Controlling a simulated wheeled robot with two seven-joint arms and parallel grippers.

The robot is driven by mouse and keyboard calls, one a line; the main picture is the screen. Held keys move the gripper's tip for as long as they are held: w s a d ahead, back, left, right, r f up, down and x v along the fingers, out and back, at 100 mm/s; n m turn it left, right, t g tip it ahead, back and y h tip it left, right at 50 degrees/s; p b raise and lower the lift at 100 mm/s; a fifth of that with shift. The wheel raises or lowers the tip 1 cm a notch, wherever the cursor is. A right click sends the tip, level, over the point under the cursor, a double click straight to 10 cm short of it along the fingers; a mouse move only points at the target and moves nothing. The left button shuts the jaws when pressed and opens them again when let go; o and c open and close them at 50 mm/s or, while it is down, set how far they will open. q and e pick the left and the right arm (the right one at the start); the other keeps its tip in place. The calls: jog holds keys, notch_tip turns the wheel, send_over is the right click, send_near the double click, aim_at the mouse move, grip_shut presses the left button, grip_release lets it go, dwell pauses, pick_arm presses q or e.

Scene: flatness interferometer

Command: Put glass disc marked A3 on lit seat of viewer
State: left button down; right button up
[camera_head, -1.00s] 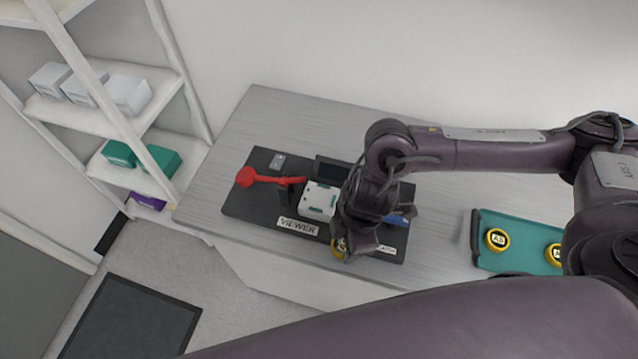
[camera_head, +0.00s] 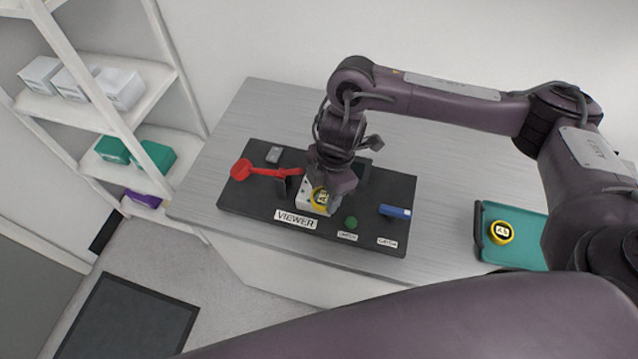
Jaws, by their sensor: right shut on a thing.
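My right gripper (camera_head: 328,200) is shut on a yellow-rimmed disc (camera_head: 320,197) with a dark, marked face; I cannot read the mark for certain. It holds the disc at the white block (camera_head: 303,194) of the black viewer (camera_head: 250,200). The gripper covers much of the block, so I cannot tell whether the disc touches it or which seat is lit. The VIEWER label (camera_head: 296,219) faces front. My left gripper is not in view.
A red lever (camera_head: 268,172) lies over the viewer's left part. A green button (camera_head: 350,223) and a blue switch (camera_head: 395,212) are on its right. A teal tray (camera_head: 520,256) with another yellow disc (camera_head: 501,232) stands at right, partly behind my arm. Shelves are at left.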

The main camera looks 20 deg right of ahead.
jog(key=w+b, duration=0.2)
jog(key=w, duration=0.2)
jog(key=shift+w+f+b, duration=0.15)
jog(key=shift+b, duration=0.2)
jog(key=shift+f+b, duration=0.55)
jog(key=shift+f, duration=0.15)
jog(key=shift+s+r, duration=0.1)
jog(key=shift+s, duration=0.1)
jog(key=o, duration=1)
